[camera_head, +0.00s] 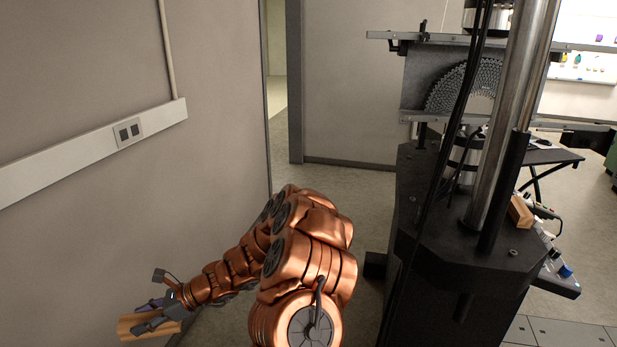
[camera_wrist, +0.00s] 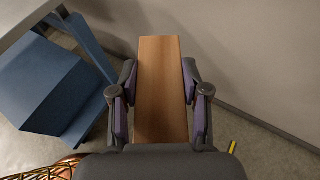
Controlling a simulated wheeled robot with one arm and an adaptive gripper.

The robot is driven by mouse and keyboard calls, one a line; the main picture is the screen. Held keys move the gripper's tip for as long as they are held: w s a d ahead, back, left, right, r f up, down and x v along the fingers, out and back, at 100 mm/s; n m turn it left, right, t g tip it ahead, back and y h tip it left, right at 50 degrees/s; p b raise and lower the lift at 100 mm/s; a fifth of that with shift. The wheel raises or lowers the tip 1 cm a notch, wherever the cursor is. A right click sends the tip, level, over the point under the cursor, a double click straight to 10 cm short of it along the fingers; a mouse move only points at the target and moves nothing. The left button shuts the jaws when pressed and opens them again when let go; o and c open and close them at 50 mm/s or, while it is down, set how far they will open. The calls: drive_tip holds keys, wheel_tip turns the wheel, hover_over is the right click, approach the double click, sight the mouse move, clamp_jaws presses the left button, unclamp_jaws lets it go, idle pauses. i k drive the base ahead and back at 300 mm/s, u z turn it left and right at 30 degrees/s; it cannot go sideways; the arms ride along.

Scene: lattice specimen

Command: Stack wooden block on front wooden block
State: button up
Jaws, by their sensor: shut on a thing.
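A light wooden block (camera_head: 132,330) is held in my gripper (camera_head: 152,318) at the lower left of the head view. In the wrist view the same block (camera_wrist: 161,60) is long and flat-sided, and the two fingers of my gripper (camera_wrist: 160,90) are shut on its sides. The block is raised, with floor and wall behind it. Another wooden block (camera_head: 520,211) shows at the right of the head view, beside the black test machine and partly hidden by its column. It is far from my gripper. I cannot tell which block is the front one.
A black test machine (camera_head: 418,200) with steel columns stands at right. A plain wall (camera_head: 90,230) runs close along my gripper's left in the head view. A doorway (camera_head: 277,60) is behind. A blue structure (camera_wrist: 50,90) stands at left in the wrist view. Some floor (camera_head: 345,190) is clear.

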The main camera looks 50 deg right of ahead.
sight(519, 206)
drive_tip(key=z, duration=1.65)
